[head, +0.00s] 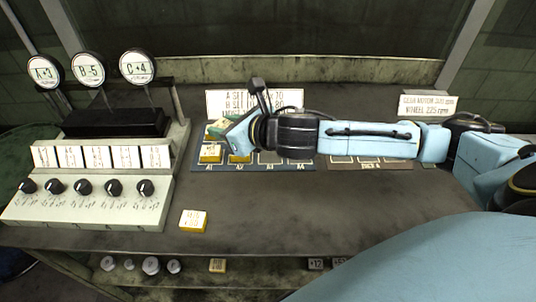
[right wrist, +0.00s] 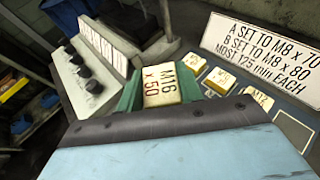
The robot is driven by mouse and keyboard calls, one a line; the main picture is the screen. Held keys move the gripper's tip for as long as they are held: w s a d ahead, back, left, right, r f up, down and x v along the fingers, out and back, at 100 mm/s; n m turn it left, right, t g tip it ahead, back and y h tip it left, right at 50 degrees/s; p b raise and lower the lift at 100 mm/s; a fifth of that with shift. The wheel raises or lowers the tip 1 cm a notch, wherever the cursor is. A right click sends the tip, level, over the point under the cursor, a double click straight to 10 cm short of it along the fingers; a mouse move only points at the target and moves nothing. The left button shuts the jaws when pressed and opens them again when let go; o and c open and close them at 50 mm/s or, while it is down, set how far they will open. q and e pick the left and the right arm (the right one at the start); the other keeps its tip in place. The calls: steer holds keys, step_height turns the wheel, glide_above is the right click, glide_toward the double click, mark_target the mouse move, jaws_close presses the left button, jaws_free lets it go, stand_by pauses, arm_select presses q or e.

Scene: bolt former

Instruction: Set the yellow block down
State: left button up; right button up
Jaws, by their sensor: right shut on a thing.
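My right gripper (head: 223,130) reaches in from the right, over the back of the bench near the left end of the blue slot board (head: 272,164). In the right wrist view, a yellow block with a white top marked M16 x 50 (right wrist: 163,84) sits between green finger parts, and the gripper is shut on it. The gripper body hides the block's lower end. I cannot tell whether it touches the board. Other yellow blocks lie on the board at slot A1 (head: 210,153) and beside it (head: 240,157). My left gripper is not in view.
Another yellow block (head: 192,221) lies near the bench's front edge. A console with black knobs (head: 84,188) and round dials (head: 90,69) stands at left. A brown board (head: 370,163) lies under my right arm. The bench's front middle (head: 290,210) is clear.

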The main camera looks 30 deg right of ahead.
steer(key=shift+w+d+n+g+y, duration=0.3)
steer(key=shift+w+n+g+y, duration=0.35)
steer(key=shift+n+y, duration=0.4)
steer(key=shift+w+d+f+n+g+y, duration=0.1)
steer(key=shift+w+d+n+g+y, duration=0.15)
steer(key=shift+n+y, duration=0.2)
steer(key=n, duration=0.1)
steer(key=n+g+y, duration=0.3)
steer(key=g+y, duration=0.1)
glide_above(270, 156)
steer(key=shift+f, duration=1.65)
steer(key=shift+n, duration=0.3)
step_height(270, 156, down, 6)
steer(key=shift+f, duration=0.1)
step_height(270, 156, down, 2)
steer(key=shift+f+b, duration=0.2)
steer(key=shift+b, duration=0.1)
steer(key=shift+f, duration=0.55)
steer(key=o, duration=1)
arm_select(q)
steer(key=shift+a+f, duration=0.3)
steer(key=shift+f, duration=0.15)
